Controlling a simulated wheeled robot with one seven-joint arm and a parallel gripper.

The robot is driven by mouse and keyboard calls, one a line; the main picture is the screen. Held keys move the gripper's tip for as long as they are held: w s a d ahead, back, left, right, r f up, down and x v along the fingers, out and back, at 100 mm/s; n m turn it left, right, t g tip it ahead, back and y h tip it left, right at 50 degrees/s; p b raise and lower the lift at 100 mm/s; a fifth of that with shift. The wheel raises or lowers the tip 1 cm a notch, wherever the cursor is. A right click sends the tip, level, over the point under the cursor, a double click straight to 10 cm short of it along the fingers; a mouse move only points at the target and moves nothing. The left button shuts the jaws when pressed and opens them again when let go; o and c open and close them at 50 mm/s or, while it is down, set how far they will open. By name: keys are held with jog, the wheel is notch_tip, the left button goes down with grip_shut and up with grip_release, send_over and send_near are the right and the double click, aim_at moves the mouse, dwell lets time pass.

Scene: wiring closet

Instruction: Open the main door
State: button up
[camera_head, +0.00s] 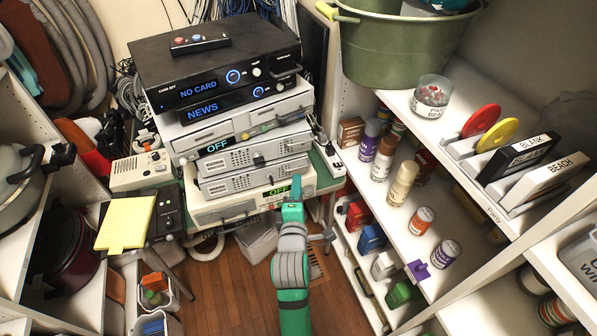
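I cannot make out a main door for certain. In the middle stands a stack of electronic units (236,130). Its black top unit (215,60) reads "NO CARD", and the black unit below (215,108) reads "NEWS". The pale units under them have front panels with handles, and two displays read "OFF". My green and grey arm reaches up from the bottom. My gripper (296,188) is in front of the lowest pale unit (240,208), close to its "OFF" display. Its fingers are small and partly hidden by the wrist. I cannot tell whether it touches the panel.
White shelves (470,215) on the right hold bottles, several small coloured boxes, discs and cassettes labelled "BLANK" and "BEACH". A green tub (405,50) stands above. Pots and a yellow notepad (126,222) are on the left. Some wooden floor (225,295) is clear.

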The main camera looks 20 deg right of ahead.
aim_at(299, 172)
jog(key=x, duration=0.7)
jog(key=shift+w+d+f, duration=0.1)
jog(key=shift+w+d, duration=0.05)
jog(key=shift+w, duration=0.2)
grip_shut()
dwell(1.0)
